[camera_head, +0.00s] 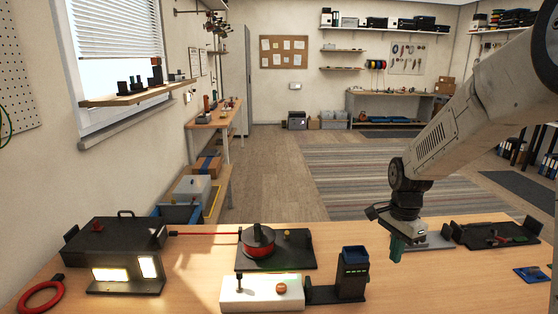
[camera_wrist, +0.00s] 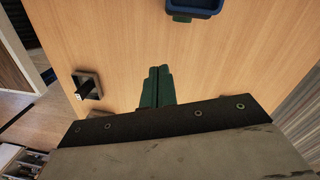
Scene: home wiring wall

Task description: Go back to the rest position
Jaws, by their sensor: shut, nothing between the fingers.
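My gripper (camera_head: 396,248) hangs over the right half of the wooden table, its green fingers pointing down. In the wrist view its two green fingers (camera_wrist: 157,86) lie side by side, shut, with nothing between them. A dark block with a blue top (camera_head: 354,268) stands to the left of my gripper, apart from it. A blue tray-like rim (camera_wrist: 194,8) shows at the top of the wrist view, beyond the fingertips.
On the table are a black case (camera_head: 112,240), a lit panel (camera_head: 125,274), a red ring (camera_head: 41,297), a red round spool (camera_head: 257,242) on a black plate, a white block (camera_head: 262,292) and a black tray (camera_head: 497,235).

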